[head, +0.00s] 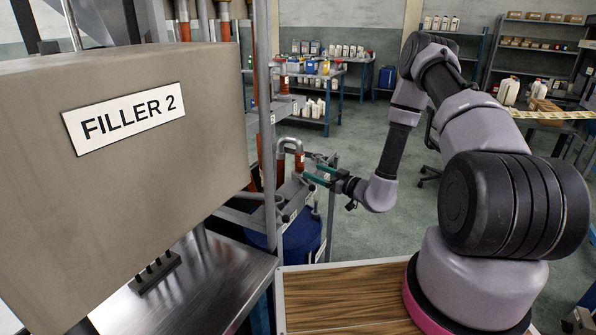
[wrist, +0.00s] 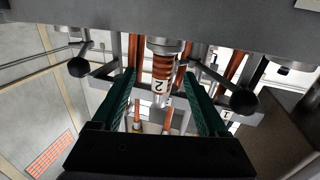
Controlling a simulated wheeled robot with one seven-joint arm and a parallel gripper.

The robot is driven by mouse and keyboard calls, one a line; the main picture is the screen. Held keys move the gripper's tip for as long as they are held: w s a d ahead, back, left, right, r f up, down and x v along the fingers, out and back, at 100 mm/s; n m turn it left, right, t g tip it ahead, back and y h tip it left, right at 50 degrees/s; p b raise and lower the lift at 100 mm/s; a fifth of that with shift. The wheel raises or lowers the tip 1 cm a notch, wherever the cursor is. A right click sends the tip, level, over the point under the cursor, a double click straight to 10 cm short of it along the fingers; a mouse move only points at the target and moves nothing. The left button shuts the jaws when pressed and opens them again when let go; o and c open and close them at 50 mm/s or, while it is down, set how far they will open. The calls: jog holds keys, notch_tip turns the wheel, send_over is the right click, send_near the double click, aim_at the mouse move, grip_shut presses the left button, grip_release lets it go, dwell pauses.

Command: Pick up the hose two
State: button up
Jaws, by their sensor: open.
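Hose two (wrist: 160,86) hangs upright in the middle of the wrist view, an orange-brown hose with a white label reading "2" and a metal collar above it. My gripper (wrist: 160,73) has its two green fingers spread apart, one on each side of the hose in this view. I see no finger touching it, and the depth between them is hard to judge. In the head view my gripper (head: 314,174) is beside the filler's rack, its fingers pointing left. An orange hose end below a curved metal pipe (head: 290,145) is close to the fingertips there; its number is not readable.
The large filler box marked "FILLER 2" (head: 125,130) fills the left of the head view. A blue drum (head: 300,240) stands below the rack. Black-knobbed levers (wrist: 79,67) (wrist: 243,101) flank the hose. Open floor (head: 370,225) lies right of the rack.

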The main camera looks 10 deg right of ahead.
aim_at(303, 167)
jog(key=x, duration=0.6)
jog(key=shift+s+a+r, duration=0.15)
jog(key=shift+a+r, duration=0.05)
jog(key=shift+a, duration=0.1)
jog(key=shift+w+a, duration=0.4)
jog(key=shift+w, duration=0.1)
grip_shut()
